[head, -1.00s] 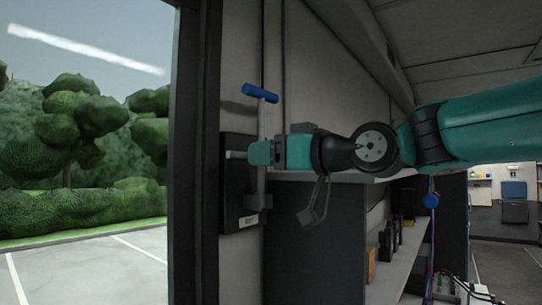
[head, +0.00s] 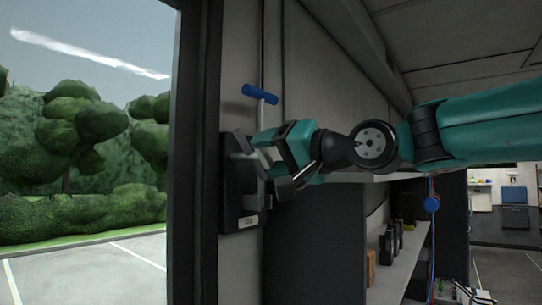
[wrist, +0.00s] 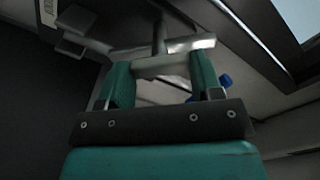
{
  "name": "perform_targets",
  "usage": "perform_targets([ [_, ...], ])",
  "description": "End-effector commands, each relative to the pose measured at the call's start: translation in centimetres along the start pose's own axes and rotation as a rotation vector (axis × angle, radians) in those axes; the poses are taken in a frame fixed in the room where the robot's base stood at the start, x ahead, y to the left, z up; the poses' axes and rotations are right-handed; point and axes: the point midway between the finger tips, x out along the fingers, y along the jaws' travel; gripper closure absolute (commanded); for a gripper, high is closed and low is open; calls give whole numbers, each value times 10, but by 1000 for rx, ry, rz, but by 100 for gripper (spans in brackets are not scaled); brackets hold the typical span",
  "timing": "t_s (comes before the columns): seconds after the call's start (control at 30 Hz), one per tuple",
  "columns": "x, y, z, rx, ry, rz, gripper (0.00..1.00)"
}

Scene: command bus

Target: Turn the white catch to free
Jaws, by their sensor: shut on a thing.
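The white catch (wrist: 175,62) shows in the wrist view as a pale bar on a short stem, between my two fingertips. In the head view the catch (head: 244,158) is a pale grey piece, tilted, on a dark plate (head: 228,205) on the wall by the doorway; part of it is hidden by the fingers. My gripper (head: 265,153) is shut on the catch and is rolled at a slant. In the wrist view my gripper (wrist: 162,74) has one teal finger on each side of the bar.
A blue-handled lever (head: 260,94) rises on a grey rod just above my gripper. A small label (head: 248,220) is low on the plate. A shelf unit (head: 318,235) stands below my arm. The open doorway is on the left.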

Motion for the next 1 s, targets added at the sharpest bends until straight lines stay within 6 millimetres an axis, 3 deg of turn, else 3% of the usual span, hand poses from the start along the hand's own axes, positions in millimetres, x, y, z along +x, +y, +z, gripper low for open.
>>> perform_targets([
  [0.6,0,0,-2,547,4,1,64],
  [1.0,0,1,-2,730,6,-1,64],
])
